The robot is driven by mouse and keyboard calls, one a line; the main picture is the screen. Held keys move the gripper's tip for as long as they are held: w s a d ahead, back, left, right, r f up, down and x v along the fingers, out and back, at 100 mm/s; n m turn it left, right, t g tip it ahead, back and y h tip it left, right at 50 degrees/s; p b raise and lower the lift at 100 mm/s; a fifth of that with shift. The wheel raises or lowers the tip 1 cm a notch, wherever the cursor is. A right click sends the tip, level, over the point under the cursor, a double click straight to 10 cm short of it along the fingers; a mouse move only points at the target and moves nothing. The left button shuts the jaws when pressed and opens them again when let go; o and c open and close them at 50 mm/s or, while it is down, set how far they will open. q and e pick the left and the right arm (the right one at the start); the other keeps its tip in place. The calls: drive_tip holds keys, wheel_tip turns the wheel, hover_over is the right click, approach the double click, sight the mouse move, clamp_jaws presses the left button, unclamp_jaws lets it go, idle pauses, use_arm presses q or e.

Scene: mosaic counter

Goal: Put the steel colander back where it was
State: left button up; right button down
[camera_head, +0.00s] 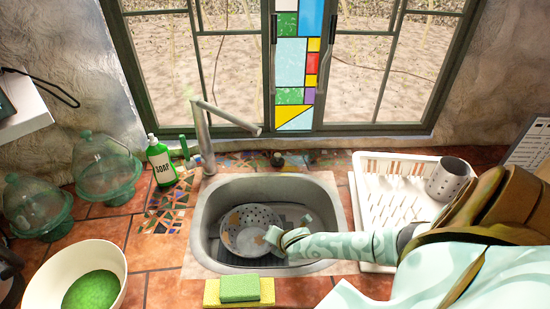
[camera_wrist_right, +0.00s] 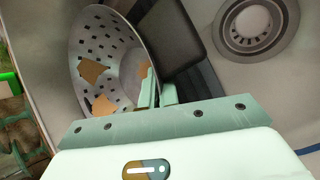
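The steel colander (camera_head: 250,229) is in the sink basin, toward its left side. It is a perforated grey bowl with orange-brown patches inside. It also shows in the right wrist view (camera_wrist_right: 108,62), where its bowl looks tilted. My right gripper (camera_head: 285,230) reaches into the sink from the right, at the colander's right edge. In the right wrist view its two fingers (camera_wrist_right: 157,92) are close together, one on each side of the rim, and look shut on it. The fingertips are partly hidden in the head view. My left gripper does not show.
The sink (camera_head: 201,235) has a tall faucet (camera_head: 203,140) behind it and sponges (camera_head: 240,288) in front. A white drying rack (camera_head: 375,215) with a perforated steel cup (camera_head: 447,178) stands right. Soap (camera_head: 161,161), glass jars (camera_head: 106,168) and a white bowl (camera_head: 50,278) stand left.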

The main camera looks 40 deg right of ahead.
drive_tip(key=shift+r, duration=0.1)
drive_tip(key=c, duration=1.7)
unclamp_jaws()
drive_tip(key=p+v, duration=0.5)
drive_tip(key=v, duration=0.7)
